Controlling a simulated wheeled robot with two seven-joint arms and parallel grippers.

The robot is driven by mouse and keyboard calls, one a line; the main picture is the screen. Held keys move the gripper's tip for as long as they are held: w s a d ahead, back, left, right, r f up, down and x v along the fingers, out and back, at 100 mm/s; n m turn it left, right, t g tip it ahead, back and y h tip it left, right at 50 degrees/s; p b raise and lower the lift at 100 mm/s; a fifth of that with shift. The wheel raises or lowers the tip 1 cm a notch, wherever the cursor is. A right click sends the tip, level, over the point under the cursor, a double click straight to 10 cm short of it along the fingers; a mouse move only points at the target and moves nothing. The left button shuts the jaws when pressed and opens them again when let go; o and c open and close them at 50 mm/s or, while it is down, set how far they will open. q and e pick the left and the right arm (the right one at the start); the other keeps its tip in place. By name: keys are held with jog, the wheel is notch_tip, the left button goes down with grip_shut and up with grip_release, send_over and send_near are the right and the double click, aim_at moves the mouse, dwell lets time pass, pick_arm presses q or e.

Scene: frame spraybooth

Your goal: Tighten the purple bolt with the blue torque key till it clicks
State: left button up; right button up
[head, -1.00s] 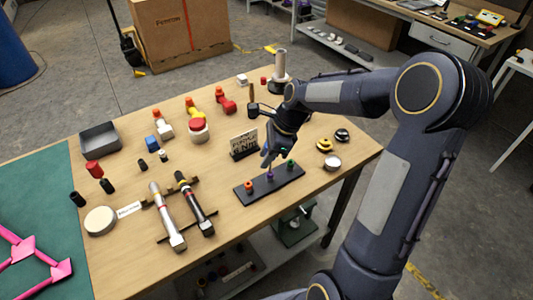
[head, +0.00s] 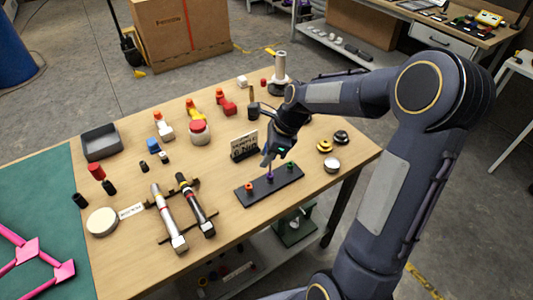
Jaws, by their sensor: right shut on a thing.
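The purple bolt (head: 270,176) stands in the middle of a black bar (head: 253,194) on the wooden table, between an orange bolt (head: 249,187) and a green bolt (head: 290,166). My right gripper (head: 270,156) is directly above the purple bolt, shut on a slim tool, apparently the blue torque key (head: 268,165). The key is mostly hidden by the fingers, and its colour is hard to tell. Its lower end meets or nearly meets the bolt head; I cannot tell which. A small teal-green spot shows at the gripper. My left gripper is out of view.
A sign (head: 244,144) stands just behind the bar. Two long torque wrenches, one white (head: 168,217) and one black (head: 196,206), lie on a rack to the left. Black and yellow round pieces (head: 325,146) lie right.

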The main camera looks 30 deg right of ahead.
jog(key=shift+r+p, duration=1.65)
jog(key=shift+r, duration=0.3)
jog(key=shift+f, duration=0.1)
